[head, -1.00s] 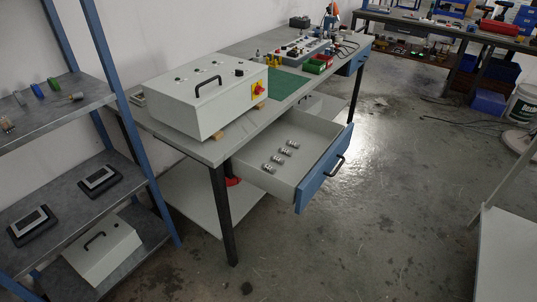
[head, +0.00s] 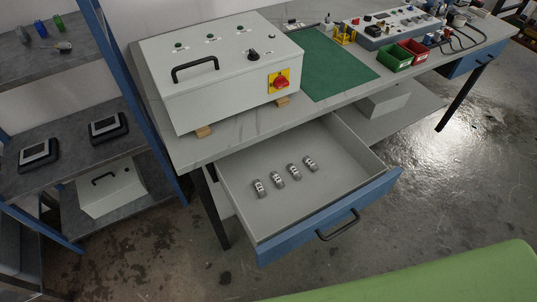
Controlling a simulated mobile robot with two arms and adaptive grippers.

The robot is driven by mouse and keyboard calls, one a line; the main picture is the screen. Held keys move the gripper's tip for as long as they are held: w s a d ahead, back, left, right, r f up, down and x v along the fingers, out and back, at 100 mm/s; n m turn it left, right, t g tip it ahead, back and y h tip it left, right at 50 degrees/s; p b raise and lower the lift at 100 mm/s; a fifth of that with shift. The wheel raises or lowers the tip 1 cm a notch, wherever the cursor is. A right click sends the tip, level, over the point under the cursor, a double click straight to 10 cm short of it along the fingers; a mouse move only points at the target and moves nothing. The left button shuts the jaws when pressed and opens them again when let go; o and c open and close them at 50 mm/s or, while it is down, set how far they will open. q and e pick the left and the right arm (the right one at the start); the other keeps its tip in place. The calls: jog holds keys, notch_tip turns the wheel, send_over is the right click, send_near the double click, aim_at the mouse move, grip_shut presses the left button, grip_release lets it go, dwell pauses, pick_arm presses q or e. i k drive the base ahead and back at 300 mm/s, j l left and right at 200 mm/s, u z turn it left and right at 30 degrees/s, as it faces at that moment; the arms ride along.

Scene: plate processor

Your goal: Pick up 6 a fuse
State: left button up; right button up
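Several small grey cylindrical fuses lie in a row in the open drawer (head: 345,160) under the workbench. The leftmost fuse (head: 259,188) is nearest the drawer's left wall, and the rightmost fuse (head: 311,163) lies near the drawer's middle. Two more fuses (head: 278,179) (head: 293,171) lie between them. The drawer has a blue front with a black handle (head: 338,225). Neither of my grippers shows in the head view.
A white control box (head: 220,85) with a red and yellow switch stands on the bench above the drawer. A green mat (head: 325,65) and green and red bins (head: 395,57) are to its right. A shelf rack (head: 75,160) stands at left. A green surface (head: 450,277) fills the lower right.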

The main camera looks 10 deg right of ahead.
aim_at(308, 161)
jog(key=i+l+u, duration=0.1)
jog(key=l+u, duration=0.25)
jog(key=l, duration=0.3)
jog(key=l+u, duration=0.3)
jog(key=l, duration=0.4)
jog(key=l+u, duration=0.35)
jog(key=l, duration=0.35)
jog(key=k+l+u, duration=0.15)
jog(key=l+u, duration=0.15)
jog(key=l, duration=0.35)
